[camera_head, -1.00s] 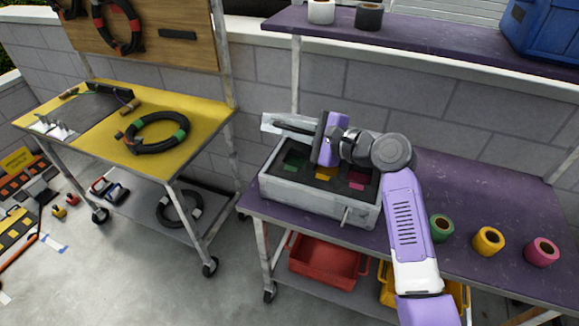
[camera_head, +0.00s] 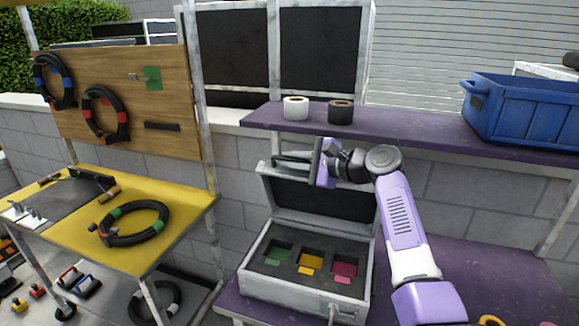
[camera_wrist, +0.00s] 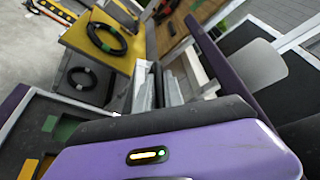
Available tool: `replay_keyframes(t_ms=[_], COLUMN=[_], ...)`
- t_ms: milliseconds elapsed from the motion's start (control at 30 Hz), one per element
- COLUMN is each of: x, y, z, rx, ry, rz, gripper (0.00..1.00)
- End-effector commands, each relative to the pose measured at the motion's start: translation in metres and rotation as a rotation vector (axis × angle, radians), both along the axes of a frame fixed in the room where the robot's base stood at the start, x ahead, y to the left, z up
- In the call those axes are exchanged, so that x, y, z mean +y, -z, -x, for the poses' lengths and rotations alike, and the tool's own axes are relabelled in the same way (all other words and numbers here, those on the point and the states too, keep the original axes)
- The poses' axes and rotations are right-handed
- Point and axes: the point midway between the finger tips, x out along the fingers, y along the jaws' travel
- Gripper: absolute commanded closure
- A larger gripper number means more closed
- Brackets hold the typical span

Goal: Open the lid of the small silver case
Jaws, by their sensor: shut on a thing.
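The small silver case (camera_head: 300,308) stands on the purple table with its lid (camera_head: 325,203) raised at the back, its dark inner face toward me. Inside is a dark tray with green, yellow and pink pieces in cut-outs. A dark handle (camera_head: 290,159) runs along the lid's top edge. In the wrist view, the case's tray (camera_wrist: 45,130) shows at lower left.
White (camera_head: 296,108) and black tape rolls stand on the purple shelf (camera_head: 400,132) just above and behind the lid. A blue crate (camera_head: 525,108) is at its right end. The yellow table (camera_head: 165,220) with a cable coil is at left. The purple table right of the case is mostly clear.

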Motion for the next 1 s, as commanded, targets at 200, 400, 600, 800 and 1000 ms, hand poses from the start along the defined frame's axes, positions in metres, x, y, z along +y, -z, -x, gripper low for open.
replay_keyframes(t_ms=[200, 400, 600, 800, 1000], x=[-0.001, -0.001, -0.001, -0.001, -0.013], y=[-0.001, -0.001, -0.001, -0.001, -0.004], z=[-0.002, -0.002, -0.002, -0.002, 0.006], rx=[0.0, 0.0, 0.0, 0.0, -0.002], ry=[0.001, 0.001, 0.001, 0.0, 0.002], rz=[0.001, 0.001, 0.001, 0.0, -0.001], gripper=[1.0, 1.0, 0.78, 0.78, 0.78])
